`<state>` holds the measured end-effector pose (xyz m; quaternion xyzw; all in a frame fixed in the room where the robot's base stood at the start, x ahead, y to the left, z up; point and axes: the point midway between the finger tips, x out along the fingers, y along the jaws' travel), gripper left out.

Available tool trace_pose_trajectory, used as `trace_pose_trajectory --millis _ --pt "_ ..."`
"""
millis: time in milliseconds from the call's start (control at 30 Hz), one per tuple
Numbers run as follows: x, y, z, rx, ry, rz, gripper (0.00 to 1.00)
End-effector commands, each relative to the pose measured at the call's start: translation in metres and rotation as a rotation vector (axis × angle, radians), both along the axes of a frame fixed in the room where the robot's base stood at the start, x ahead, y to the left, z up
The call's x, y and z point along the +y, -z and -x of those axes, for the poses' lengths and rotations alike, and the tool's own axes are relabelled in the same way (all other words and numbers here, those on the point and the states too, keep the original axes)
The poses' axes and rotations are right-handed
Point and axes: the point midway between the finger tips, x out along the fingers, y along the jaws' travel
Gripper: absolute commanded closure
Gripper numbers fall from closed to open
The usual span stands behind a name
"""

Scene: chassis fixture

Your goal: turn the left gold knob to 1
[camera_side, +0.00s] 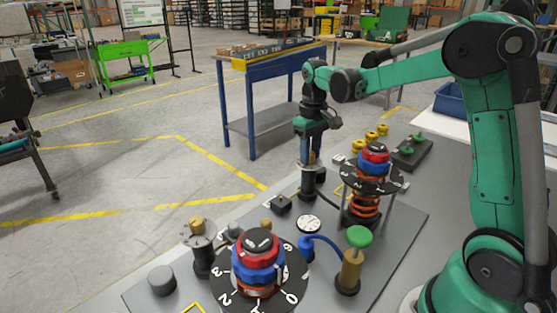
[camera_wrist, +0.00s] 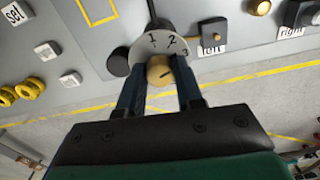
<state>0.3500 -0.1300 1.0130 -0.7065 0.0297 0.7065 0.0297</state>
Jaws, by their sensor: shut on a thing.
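The left gold knob (camera_wrist: 158,72) sits in front of a pale dial (camera_wrist: 150,45) marked 1, 2 and 3. A dark line on the knob appears to point toward the 3 side. My gripper (camera_wrist: 160,88) is shut on the knob, one dark finger on each side. A "left" label (camera_wrist: 212,49) lies right of the dial. In the side view my gripper (camera_side: 308,150) points down at the knob on its dark post, and the knob is mostly hidden.
A large dial stack (camera_side: 258,260) and a green-topped post (camera_side: 358,238) stand in front. Another dial stack (camera_side: 372,170) stands close right of my gripper. A gold-topped post (camera_side: 197,224) stands at left. Yellow knobs (camera_side: 370,137) lie behind.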

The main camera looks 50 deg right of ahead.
Motion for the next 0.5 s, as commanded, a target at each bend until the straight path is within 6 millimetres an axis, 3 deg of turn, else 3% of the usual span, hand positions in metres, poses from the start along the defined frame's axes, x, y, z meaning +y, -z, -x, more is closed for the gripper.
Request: trace_pose_trajectory --millis 500 --pt "0.0 0.0 0.0 0.0 -0.926 0.0 1.0"
